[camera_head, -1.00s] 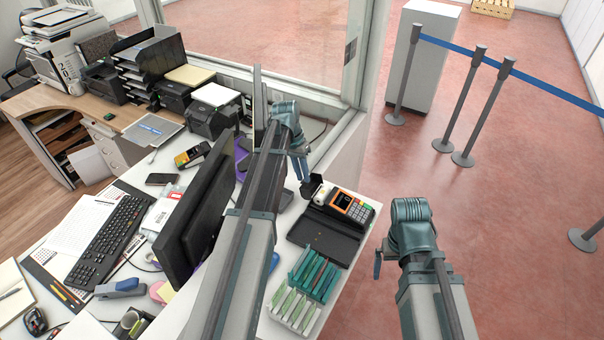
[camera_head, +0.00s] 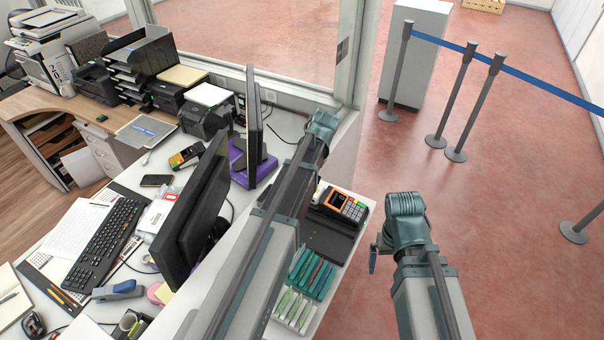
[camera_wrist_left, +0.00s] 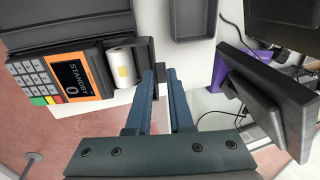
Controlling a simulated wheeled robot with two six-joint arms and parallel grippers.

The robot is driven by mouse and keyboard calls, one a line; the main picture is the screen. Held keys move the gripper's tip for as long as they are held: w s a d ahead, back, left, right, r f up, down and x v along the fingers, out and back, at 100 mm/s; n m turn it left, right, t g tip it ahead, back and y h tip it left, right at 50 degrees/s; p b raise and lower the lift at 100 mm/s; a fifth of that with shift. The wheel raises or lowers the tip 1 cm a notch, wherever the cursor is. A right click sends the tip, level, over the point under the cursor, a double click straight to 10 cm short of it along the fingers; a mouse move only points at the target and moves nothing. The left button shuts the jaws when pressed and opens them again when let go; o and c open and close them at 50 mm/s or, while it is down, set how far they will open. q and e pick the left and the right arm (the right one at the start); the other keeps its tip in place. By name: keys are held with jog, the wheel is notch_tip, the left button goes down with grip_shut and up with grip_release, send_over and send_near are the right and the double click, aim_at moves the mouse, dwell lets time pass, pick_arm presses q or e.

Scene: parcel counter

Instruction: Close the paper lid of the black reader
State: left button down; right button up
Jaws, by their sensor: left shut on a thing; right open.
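The black reader (camera_head: 338,207) with an orange-framed screen stands on the counter, partly behind my left arm. It is at the left in the left wrist view (camera_wrist_left: 50,78). Its white paper roll (camera_wrist_left: 122,66) lies uncovered in its bay. The dark paper lid (camera_wrist_left: 146,60) stands raised beside the roll, on the gripper side. My left gripper (camera_wrist_left: 160,78) is shut on the lid's tab, between its fingertips; my arm hides this gripper in the head view. My right gripper (camera_head: 377,258) is open and empty, to the right of the counter.
A tray of green and white items (camera_head: 305,285) is in front of the reader. A monitor (camera_head: 192,215) stands left of my left arm. A dark shallow tray (camera_wrist_left: 200,20) is beyond my left fingers.

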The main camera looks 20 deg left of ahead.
pick_arm(q)
jog(key=shift+d+y, duration=0.45)
jog(key=shift+y, duration=0.15)
jog(key=shift+r, duration=0.1)
jog(key=c, duration=0.8)
grip_release()
jog(key=shift+c, duration=0.2)
jog(key=shift+s+r, duration=0.1)
jog(key=p+v, duration=1.2)
jog(key=v, duration=0.1)
jog(key=shift+d+r+p, duration=0.25)
jog(key=shift+r+p, duration=0.05)
jog(key=shift+s, duration=0.1)
